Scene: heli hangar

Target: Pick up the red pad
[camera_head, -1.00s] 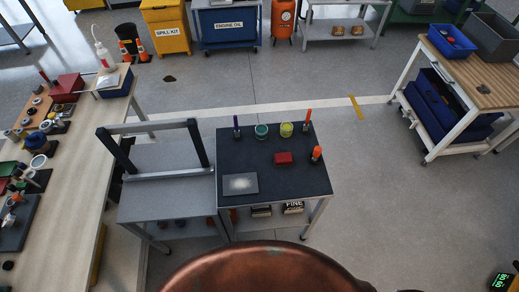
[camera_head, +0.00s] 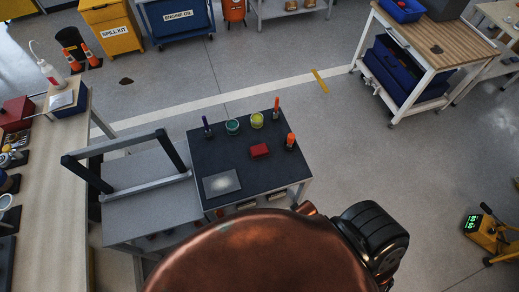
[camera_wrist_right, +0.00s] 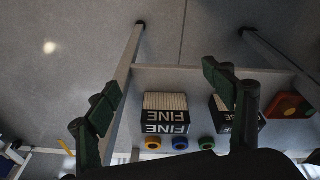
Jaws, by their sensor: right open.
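The red pad (camera_head: 260,151) is a small red block lying on the dark top of the grey cart (camera_head: 228,157), right of its middle, with an orange-topped item close on its right. My right gripper (camera_wrist_right: 160,82) shows in the right wrist view, its two dark green fingers wide apart with nothing between them. The pad is not in the wrist view. My left gripper is not in view.
A metal frame (camera_head: 125,165) is at left. Open floor (camera_head: 380,190) lies to the right.

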